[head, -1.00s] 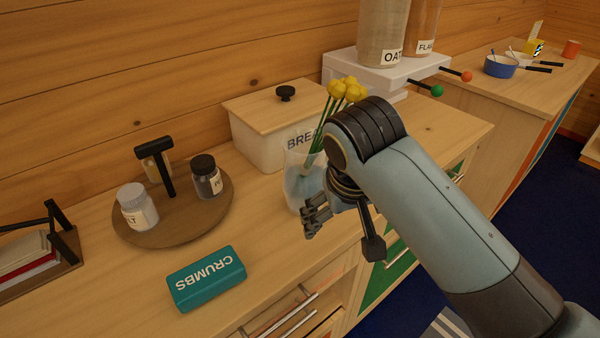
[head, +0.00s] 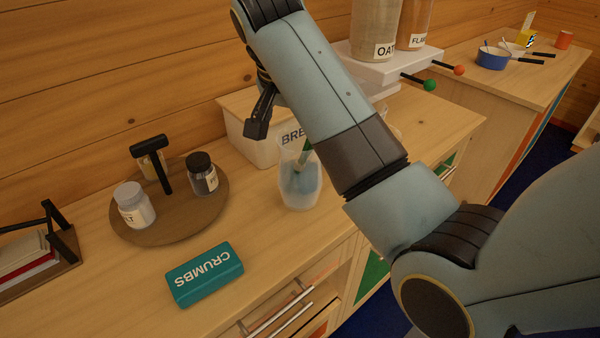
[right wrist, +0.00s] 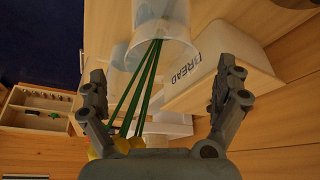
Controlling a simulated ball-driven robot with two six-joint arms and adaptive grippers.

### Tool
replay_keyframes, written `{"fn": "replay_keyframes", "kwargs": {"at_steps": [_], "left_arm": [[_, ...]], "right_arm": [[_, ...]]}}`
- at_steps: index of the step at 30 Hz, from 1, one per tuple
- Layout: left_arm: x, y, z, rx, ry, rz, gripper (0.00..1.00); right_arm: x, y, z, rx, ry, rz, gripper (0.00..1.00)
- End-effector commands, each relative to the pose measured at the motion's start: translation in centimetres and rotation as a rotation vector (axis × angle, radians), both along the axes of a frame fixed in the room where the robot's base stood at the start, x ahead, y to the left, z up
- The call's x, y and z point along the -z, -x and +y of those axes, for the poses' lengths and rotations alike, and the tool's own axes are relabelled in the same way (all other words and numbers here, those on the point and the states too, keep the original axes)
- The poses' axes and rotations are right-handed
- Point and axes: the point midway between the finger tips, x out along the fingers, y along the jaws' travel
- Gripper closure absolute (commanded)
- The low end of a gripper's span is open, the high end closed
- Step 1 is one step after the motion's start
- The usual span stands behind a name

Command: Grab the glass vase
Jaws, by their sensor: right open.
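The clear glass vase (head: 300,187) stands upright on the wooden counter. My right arm hides its upper right part and the flower heads in the head view. In the right wrist view the vase (right wrist: 163,30) is at the top, with green stems (right wrist: 138,90) and blurred yellow blooms (right wrist: 108,146) reaching down towards the camera. My right gripper (right wrist: 160,92) is open and empty, its fingers on either side of the stems, with the vase beyond the fingertips. In the head view part of my right gripper (head: 262,114) shows above and left of the vase. My left gripper is out of view.
The bread bin (head: 236,130) stands close behind the vase. A teal crumbs box (head: 204,274) and a round tray (head: 150,236) with jars are to the left. A white shelf (head: 392,68) with canisters is behind right. Bare counter lies in front of the vase.

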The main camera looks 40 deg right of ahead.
Motion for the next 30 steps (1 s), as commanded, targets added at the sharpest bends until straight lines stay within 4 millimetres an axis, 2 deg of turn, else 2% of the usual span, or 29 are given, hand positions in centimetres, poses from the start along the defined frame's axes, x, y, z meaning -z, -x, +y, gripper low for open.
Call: {"fn": "replay_keyframes", "kwargs": {"at_steps": [9,18,30], "left_arm": [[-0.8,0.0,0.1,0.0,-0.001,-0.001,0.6],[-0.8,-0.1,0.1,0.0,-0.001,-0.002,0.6],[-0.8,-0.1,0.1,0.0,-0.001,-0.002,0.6]], "right_arm": [[4.2,-1.0,-1.2,-0.001,0.001,0.003,0.0],[4.7,-1.2,-1.3,-0.001,-0.001,0.001,0.0],[4.7,-1.2,-1.3,-0.001,-0.001,0.001,0.52]]}}
